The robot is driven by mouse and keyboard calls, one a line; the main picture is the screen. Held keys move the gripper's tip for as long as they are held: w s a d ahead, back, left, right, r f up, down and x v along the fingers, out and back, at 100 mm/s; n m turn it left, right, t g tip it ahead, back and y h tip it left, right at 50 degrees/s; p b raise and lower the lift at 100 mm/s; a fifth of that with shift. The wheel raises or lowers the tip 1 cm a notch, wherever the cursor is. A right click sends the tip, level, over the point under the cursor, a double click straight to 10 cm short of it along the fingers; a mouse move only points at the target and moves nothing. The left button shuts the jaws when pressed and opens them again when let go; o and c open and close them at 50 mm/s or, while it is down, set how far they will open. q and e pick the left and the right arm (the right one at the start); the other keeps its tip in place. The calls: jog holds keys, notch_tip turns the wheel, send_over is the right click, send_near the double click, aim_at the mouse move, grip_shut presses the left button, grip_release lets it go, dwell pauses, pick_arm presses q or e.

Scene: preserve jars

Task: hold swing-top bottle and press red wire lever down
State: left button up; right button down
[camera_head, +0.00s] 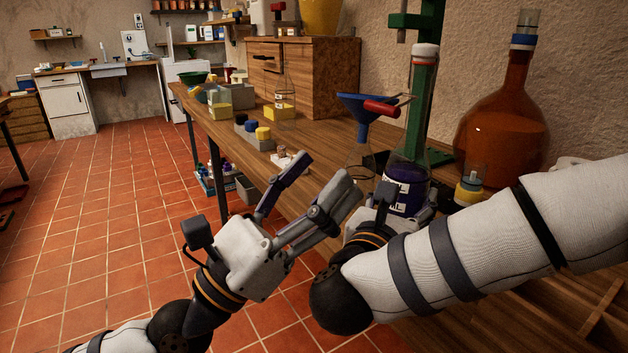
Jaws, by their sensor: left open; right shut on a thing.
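The swing-top bottle (411,140) stands upright on the wooden bench, clear glass with dark purple contents low down, a white label and a white stopper with an orange ring at its top. The red wire lever (381,108) sticks out to the left from the bottle's neck, well below the stopper. My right gripper (408,208) is shut on the bottle's lower part; its fingers are partly hidden by its own wrist. My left gripper (322,172) is open and empty, left of the bottle and lower than the lever, touching neither.
A blue funnel (358,106) sits above a clear flask (359,160) just left of the bottle. A green stand (416,115) rises behind it. A large amber bottle (497,130) stands right, near a small yellow-collared jar (469,188). Blocks with coloured lids (256,138) lie left.

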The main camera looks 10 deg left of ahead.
pick_arm(q)
jog(key=shift+f, duration=0.1)
jog(key=s+d+r+m+g+h, duration=0.25)
jog(key=d+r+m+g, duration=0.2)
jog(key=m, duration=0.55)
jog(key=m+y, duration=0.8)
jog(key=m, duration=1.8)
send_near(378, 111)
jog(key=shift+g, duration=0.45)
jog(key=x, duration=1)
jog(key=shift+w+d+r, duration=0.1)
jog(key=shift+w+r, duration=0.25)
jog(key=shift+f, duration=0.1)
jog(key=c, duration=1.2)
